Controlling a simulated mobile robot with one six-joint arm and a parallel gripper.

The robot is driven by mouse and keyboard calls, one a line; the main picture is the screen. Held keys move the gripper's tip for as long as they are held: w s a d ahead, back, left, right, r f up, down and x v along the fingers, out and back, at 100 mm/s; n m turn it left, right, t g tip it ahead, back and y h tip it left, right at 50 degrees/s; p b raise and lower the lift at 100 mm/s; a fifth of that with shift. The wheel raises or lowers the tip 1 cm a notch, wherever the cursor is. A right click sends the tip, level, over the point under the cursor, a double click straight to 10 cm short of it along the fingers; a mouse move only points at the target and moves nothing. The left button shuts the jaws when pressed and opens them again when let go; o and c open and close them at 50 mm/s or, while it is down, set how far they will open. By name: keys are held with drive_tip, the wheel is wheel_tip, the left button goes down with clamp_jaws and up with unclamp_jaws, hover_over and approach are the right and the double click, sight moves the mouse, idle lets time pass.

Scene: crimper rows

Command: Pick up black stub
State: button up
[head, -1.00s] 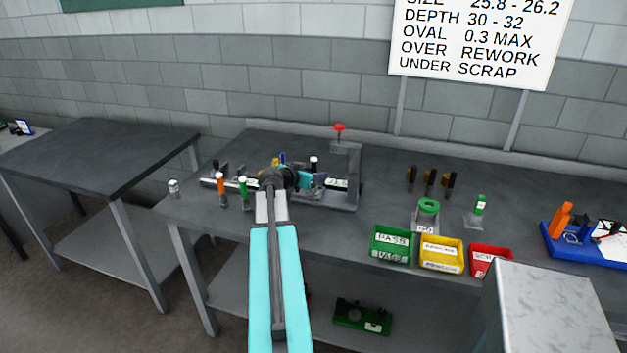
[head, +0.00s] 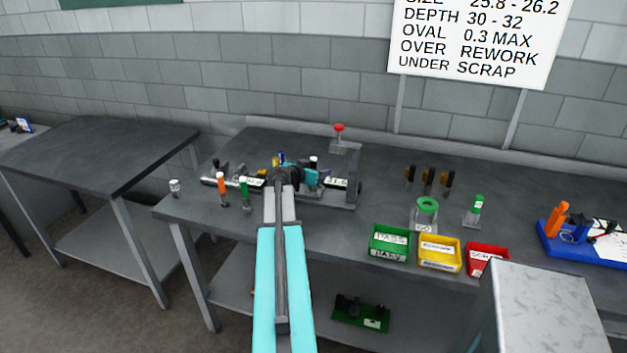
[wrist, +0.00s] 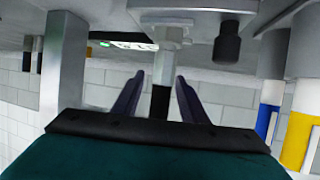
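In the wrist view, which looks upside down, a grey rod with a black end (wrist: 160,102) lies between my two dark fingers; it appears to be the black stub. Its other end meets a hex metal fitting (wrist: 172,38). My gripper (wrist: 159,80) is open, with a visible gap between each finger and the rod. A shorter dark knob (wrist: 227,43) sits to the right of the fingers. In the head view my gripper (head: 312,178) is over the fixture on the bench, and my arm hides the stub there.
A grey upright post (wrist: 63,65) stands close on the left in the wrist view. Blue-and-white (wrist: 268,105) and yellow-and-white (wrist: 298,135) posts stand on the right.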

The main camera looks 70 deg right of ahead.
clamp_jaws()
drive_tip(key=shift+r, duration=0.1)
drive_tip(key=s+b+v, duration=0.1)
drive_tip(key=b+v, duration=0.2)
drive_tip(key=v, duration=0.5)
drive_tip(key=s+a+f+b+v, duration=0.1)
drive_tip(key=s+b+v, duration=0.1)
drive_tip(key=v, duration=0.6)
drive_tip(key=shift+a+b, duration=0.2)
drive_tip(key=shift+b, duration=0.4)
drive_tip(key=shift+w, duration=0.15)
idle(0.4)
